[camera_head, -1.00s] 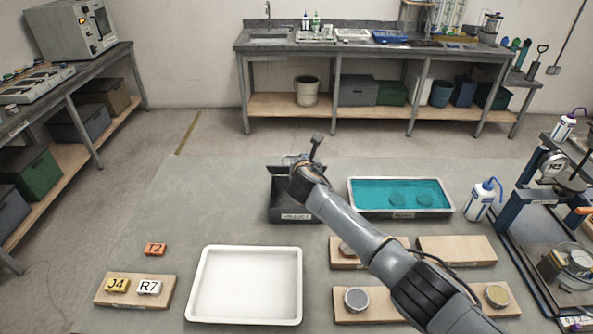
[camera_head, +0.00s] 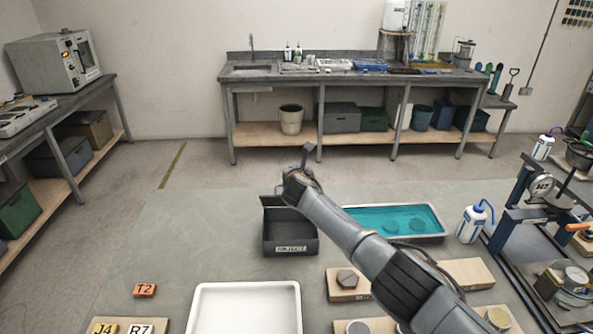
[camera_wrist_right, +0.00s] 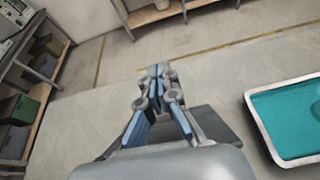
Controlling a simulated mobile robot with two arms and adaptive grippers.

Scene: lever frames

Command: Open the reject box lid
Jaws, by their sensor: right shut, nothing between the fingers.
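The reject box (camera_head: 290,248) is a dark, open-topped box with a white label on its front, at the middle of the table in the head view. Its inside shows from above. A dark upright edge at its back left, seemingly the raised lid (camera_head: 271,201), is mostly hidden by my right wrist. My right arm reaches over the box's back right corner. In the right wrist view my right gripper (camera_wrist_right: 158,70) is shut and empty, with dark box surfaces (camera_wrist_right: 212,124) below and behind it. Whether it touches the lid cannot be told. My left gripper is out of view.
A teal-filled tray (camera_head: 436,236) stands right of the box, with a wash bottle (camera_head: 472,222) and a blue-framed press (camera_head: 520,215) beyond. A white tray (camera_head: 194,305), wooden blocks (camera_head: 465,272) and an orange T2 tag (camera_head: 145,290) lie nearer. The table left of the box is clear.

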